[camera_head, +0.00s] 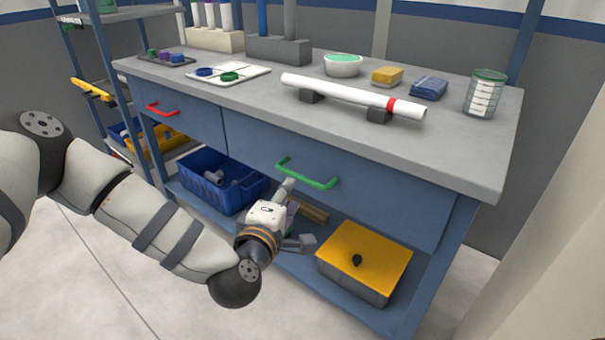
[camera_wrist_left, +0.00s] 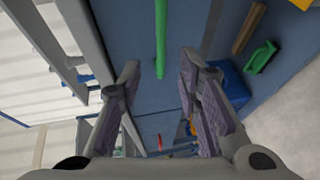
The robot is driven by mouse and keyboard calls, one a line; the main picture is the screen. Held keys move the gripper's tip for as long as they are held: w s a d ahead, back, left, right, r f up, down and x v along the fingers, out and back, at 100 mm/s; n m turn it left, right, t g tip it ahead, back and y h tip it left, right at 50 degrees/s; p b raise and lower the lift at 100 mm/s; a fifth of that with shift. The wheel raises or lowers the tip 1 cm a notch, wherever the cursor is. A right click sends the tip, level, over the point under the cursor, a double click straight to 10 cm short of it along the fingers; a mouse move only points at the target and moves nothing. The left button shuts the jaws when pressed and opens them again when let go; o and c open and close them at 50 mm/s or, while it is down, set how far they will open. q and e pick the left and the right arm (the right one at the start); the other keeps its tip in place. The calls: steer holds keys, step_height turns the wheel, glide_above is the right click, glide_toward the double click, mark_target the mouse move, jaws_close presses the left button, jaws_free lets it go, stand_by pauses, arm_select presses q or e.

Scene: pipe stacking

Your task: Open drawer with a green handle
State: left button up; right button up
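The green handle (camera_head: 308,175) is on the wide right drawer (camera_head: 390,205) of the workbench, which looks shut flush with the frame. My left gripper (camera_head: 297,213) is just below and in front of the handle, with its fingers spread and nothing between them. In the left wrist view the green handle (camera_wrist_left: 160,40) runs as an upright bar beyond the open fingertips (camera_wrist_left: 160,62), roughly in line with the gap. I see no contact with the handle. My right gripper is not in view.
A left drawer has a red handle (camera_head: 162,108). Below stand a blue bin (camera_head: 215,185) and a yellow-lidded box (camera_head: 365,262). The worktop (camera_head: 250,98) carries a white pipe (camera_head: 345,95) on two supports, a bowl (camera_head: 343,65) and a jar (camera_head: 485,95). The floor before the bench is clear.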

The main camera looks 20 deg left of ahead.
mark_target(299, 179)
arm_select(q)
steer(key=w, duration=0.3)
steer(key=w+f+b, duration=0.1)
steer(key=w, duration=0.2)
steer(key=w+f, duration=0.1)
steer(key=w, duration=0.2)
steer(key=shift+w+a, duration=0.2)
steer(key=shift+w, duration=0.1)
jaws_close()
